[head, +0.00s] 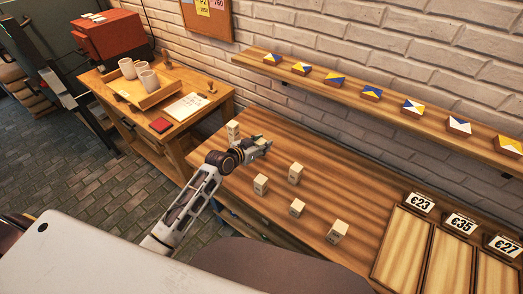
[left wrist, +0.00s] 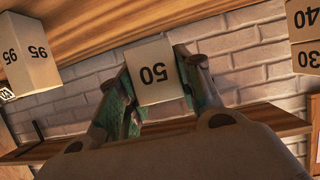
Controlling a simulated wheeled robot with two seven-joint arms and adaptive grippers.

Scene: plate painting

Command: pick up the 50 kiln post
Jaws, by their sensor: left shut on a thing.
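The 50 kiln post (left wrist: 158,75) is a pale block with a black 50, upside down in the left wrist view. My left gripper (head: 260,146) is over the back left part of the wooden worktable (head: 330,185). In the left wrist view its green-lined fingers (left wrist: 155,95) are closed on both sides of the 50 post. In the head view the held post is mostly hidden by the fingers, and I cannot tell whether it is clear of the table. My right gripper is not in view.
Other posts stand nearby: one left of the gripper (head: 233,129), several to the right and front (head: 295,173). A shelf of painted tiles (head: 372,94) runs along the brick wall. Price-tagged trays (head: 403,238) lie at the right.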

